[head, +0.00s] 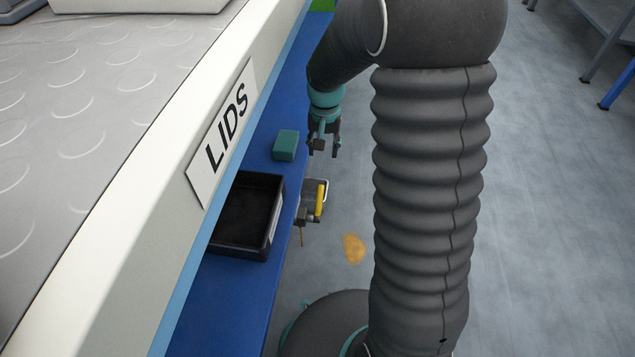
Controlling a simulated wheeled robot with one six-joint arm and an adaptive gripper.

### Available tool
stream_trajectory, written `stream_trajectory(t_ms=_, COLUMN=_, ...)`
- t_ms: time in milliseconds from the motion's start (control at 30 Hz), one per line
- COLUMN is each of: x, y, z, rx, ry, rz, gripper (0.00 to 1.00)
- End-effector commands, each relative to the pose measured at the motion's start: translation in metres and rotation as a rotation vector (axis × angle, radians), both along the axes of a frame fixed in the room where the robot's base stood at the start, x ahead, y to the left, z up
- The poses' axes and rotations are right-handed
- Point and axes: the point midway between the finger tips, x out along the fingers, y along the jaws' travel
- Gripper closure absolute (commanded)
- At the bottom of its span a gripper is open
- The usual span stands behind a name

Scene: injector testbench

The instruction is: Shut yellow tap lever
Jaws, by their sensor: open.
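The yellow tap lever (320,199) sits on a small metal tap (306,212) at the edge of the blue bench, beside the black tray. The lever looks roughly upright in the head view. My gripper (324,147) is open and empty. It points down, above the lever in the picture and apart from it. The lever is not hidden by my arm.
A black tray (217,248) and a small green block (285,145) rest on the blue bench (222,290). A pale ledge with a LIDS sign (222,132) stands left. An orange patch (354,249) marks the floor. Floor to the right is mostly clear.

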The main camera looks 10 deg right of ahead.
Motion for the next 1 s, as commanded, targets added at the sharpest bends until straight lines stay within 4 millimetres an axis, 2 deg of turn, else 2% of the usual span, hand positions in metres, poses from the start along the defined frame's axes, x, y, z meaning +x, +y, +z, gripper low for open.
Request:
stream_trajectory(t_ms=33, x=0.007, y=0.000, z=-0.022, rx=0.001, ry=0.020, rz=-0.012, gripper=0.54)
stream_trajectory(t_ms=133, x=0.016, y=-0.001, z=-0.047, rx=0.002, ry=0.044, rz=-0.032, gripper=0.54)
stream_trajectory(t_ms=200, x=0.020, y=-0.001, z=-0.058, rx=0.002, ry=0.054, rz=-0.041, gripper=0.54)
stream_trajectory(t_ms=467, x=0.024, y=-0.001, z=-0.082, rx=0.002, ry=0.066, rz=-0.053, gripper=0.54)
stream_trajectory(t_ms=1000, x=0.023, y=-0.001, z=-0.177, rx=0.003, ry=0.067, rz=-0.052, gripper=0.54)
